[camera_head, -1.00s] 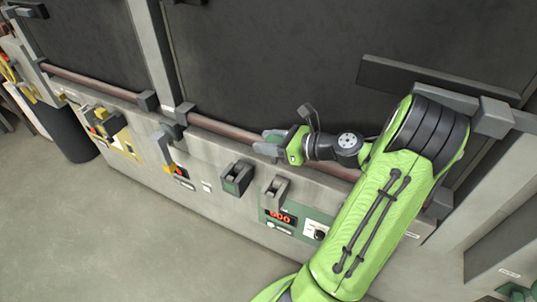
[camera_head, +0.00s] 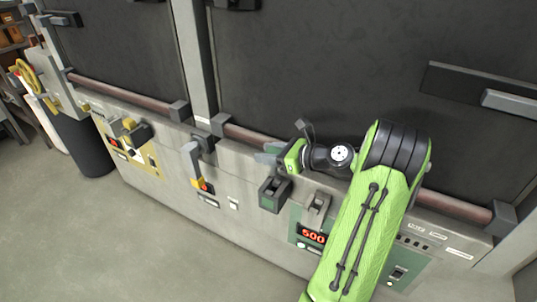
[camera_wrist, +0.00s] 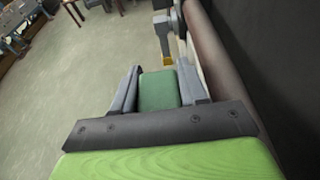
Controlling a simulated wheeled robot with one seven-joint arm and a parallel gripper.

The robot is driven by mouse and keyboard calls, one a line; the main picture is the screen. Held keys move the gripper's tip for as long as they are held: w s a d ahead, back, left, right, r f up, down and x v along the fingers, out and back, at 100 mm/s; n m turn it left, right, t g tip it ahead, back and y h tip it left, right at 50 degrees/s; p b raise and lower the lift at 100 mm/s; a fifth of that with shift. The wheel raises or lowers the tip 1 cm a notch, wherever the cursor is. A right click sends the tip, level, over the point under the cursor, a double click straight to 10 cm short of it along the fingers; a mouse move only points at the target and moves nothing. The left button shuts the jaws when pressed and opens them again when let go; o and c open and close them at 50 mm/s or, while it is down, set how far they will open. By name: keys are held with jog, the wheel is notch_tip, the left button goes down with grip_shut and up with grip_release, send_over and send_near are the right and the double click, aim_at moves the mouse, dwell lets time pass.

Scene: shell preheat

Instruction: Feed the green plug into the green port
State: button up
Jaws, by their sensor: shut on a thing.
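My gripper (camera_head: 268,153) is shut on the green plug, a green block (camera_wrist: 158,91) that shows between the two grey fingers in the wrist view. In the head view I cannot make out the plug apart from the fingers. The green port (camera_head: 273,194), a dark box-shaped socket with a green inside, sticks out from the front panel. My gripper is above it and apart from it, close to the reddish-brown rail. The port does not show in the wrist view.
A green panel with a red display (camera_head: 313,236) and a grey lever (camera_head: 317,207) are right of the port. A grey lever with a yellow end (camera_head: 193,165) is to the left. The rail (camera_head: 250,135) runs behind my gripper. The floor in front is open.

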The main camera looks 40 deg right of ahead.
aim_at(268, 185)
jog(key=shift+w+a+f+b, duration=0.15)
jog(key=shift+f+b, duration=0.45)
jog(key=shift+f, duration=0.1)
jog(key=shift+f+b, duration=0.45)
jog(key=shift+b, duration=0.15)
notch_tip(268, 185, down, 3)
jog(key=b, duration=0.3)
jog(key=shift+r, duration=0.15)
jog(key=shift+f+b, duration=0.95)
jog(key=shift+f, duration=1.5)
jog(key=o, duration=1.2)
jog(key=p+v, duration=0.4)
jog(key=v, duration=1.2)
